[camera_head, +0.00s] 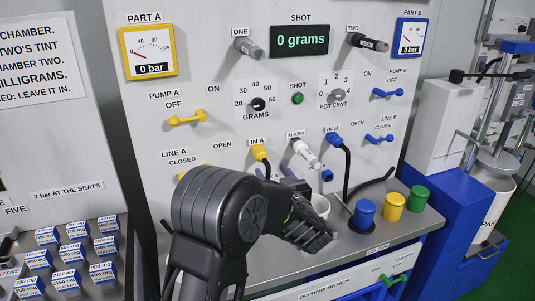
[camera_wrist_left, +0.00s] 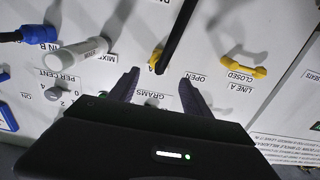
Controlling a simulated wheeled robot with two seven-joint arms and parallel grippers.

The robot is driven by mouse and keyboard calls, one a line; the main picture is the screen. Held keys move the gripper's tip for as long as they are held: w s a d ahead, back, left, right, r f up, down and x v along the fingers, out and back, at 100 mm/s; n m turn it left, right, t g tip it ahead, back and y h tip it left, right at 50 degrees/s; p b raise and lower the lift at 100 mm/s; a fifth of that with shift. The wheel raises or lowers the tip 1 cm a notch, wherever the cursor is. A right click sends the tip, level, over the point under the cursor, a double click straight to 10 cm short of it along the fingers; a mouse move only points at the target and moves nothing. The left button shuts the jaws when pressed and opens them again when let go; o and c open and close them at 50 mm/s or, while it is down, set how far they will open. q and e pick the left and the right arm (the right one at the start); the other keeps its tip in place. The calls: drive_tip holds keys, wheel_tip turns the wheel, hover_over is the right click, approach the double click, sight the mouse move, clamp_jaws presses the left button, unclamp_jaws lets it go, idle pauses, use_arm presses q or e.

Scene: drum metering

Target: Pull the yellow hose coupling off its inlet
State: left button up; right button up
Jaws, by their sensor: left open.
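The yellow hose coupling (camera_head: 261,153) sits on the inlet labelled IN A on the upright panel, with a black hose running from it. It also shows in the left wrist view (camera_wrist_left: 155,60), where the picture is upside down. My left gripper (camera_head: 276,169) is open just below the coupling in the head view. In the left wrist view its two fingers (camera_wrist_left: 158,80) point toward the coupling, one to each side, with nothing between the tips. The contact is not visible, and my arm hides the hose's lower part. My right gripper is not in view.
A white mixer nozzle (camera_head: 305,153) and the blue coupling (camera_head: 334,139) at IN B, with its black hose, are to the right. The yellow Line A handle (camera_wrist_left: 243,65) is near. Blue, yellow and green canisters (camera_head: 393,207) stand on the bench.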

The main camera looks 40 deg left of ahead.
sight(264, 160)
use_arm(q)
drive_tip(key=shift+b+x, duration=0.5)
drive_tip(key=shift+x, duration=4.15)
drive_tip(key=shift+w+f, duration=0.1)
drive_tip(key=shift+f, duration=0.1)
clamp_jaws()
drive_tip(key=shift+d, duration=0.15)
drive_tip(key=shift+p+v, duration=0.5)
drive_tip(key=shift+v, duration=2.45)
